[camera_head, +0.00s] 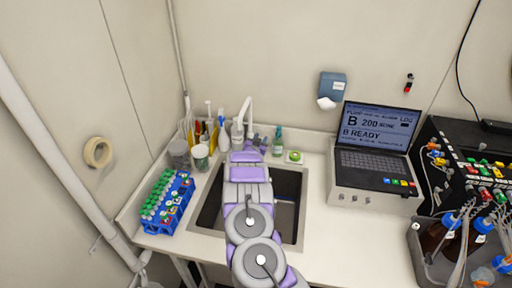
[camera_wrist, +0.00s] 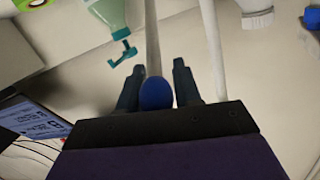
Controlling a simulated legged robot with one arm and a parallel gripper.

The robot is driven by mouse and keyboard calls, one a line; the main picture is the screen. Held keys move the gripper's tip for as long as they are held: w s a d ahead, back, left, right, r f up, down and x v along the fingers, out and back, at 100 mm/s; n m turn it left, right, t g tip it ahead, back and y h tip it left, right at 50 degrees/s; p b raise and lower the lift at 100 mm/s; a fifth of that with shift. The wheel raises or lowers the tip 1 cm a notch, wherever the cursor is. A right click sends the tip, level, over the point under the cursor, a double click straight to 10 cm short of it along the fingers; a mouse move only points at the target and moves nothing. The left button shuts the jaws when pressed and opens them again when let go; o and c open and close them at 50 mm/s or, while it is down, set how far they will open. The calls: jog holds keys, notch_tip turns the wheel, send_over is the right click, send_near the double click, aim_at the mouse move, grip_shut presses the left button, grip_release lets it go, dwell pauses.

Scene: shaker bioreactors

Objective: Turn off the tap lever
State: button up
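The white tap (camera_head: 246,110) rises at the back of the sink, its curved spout showing above my arm in the head view. In the wrist view, a pale upright tube (camera_wrist: 212,45) passes right of my gripper (camera_wrist: 158,66); it looks like part of the tap. My gripper's two dark fingers stand apart. A rounded blue end (camera_wrist: 156,94) shows between them, possibly the lever's tip; I cannot tell if they touch it.
The sink (camera_head: 289,205) lies under my arm. A green-capped bottle (camera_head: 277,142) stands right of the tap, and bottles and brushes crowd its left. A blue tube rack (camera_head: 168,203) is at left. A laptop-like controller (camera_head: 374,160) stands at right.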

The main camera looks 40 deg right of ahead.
jog(key=shift+o, duration=0.8)
jog(key=shift+s+d+r, duration=0.1)
jog(key=shift+r, duration=0.05)
jog(key=shift+o, duration=0.3)
jog(key=shift+s+d+f, duration=0.1)
jog(key=shift+f, duration=0.15)
jog(key=shift+w+f, duration=0.25)
jog(key=shift+f, duration=0.3)
jog(key=shift+s+a, duration=0.25)
jog(key=shift+a, duration=0.8)
jog(key=shift+s+a+r, duration=0.1)
jog(key=shift+s+a, duration=0.3)
jog(key=shift+a, duration=0.05)
jog(key=b+v, duration=0.1)
jog(key=v, duration=1.4)
jog(key=shift+d+r, duration=0.2)
jog(key=shift+s, duration=0.1)
